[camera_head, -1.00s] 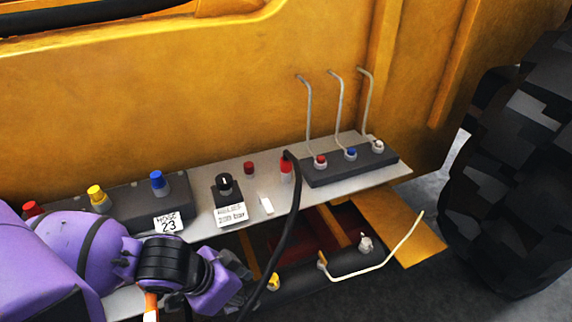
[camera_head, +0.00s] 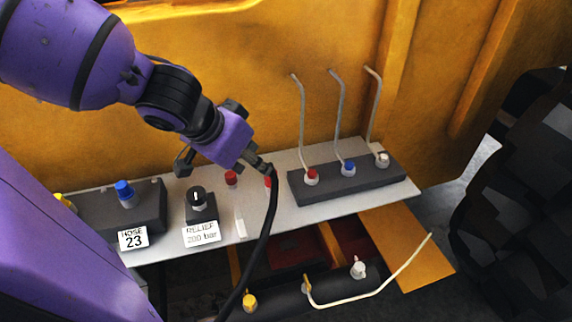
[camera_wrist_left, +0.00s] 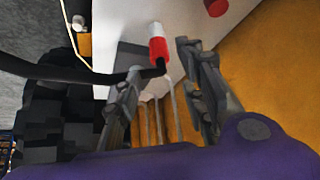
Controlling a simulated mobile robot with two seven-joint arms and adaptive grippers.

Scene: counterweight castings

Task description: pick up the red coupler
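The red coupler (camera_head: 268,182) sits on the grey shelf, with a black hose (camera_head: 262,250) at its upper end; in the head view it is mostly hidden by my gripper and hose. In the left wrist view the coupler (camera_wrist_left: 158,47) shows red and white, with the hose running off left. My left gripper (camera_head: 259,165) is just above the coupler. In the wrist view the gripper (camera_wrist_left: 160,58) has its fingers apart, one each side of the hose end; I cannot tell whether either touches it. My right gripper is not in view.
A short red cap (camera_head: 231,178) stands just left of the coupler. A dark block (camera_head: 345,188) with several levers stands right. A relief knob (camera_head: 197,196) and a blue coupler (camera_head: 124,190) are left. The yellow machine wall (camera_head: 250,60) rises behind; a tyre (camera_head: 510,200) is far right.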

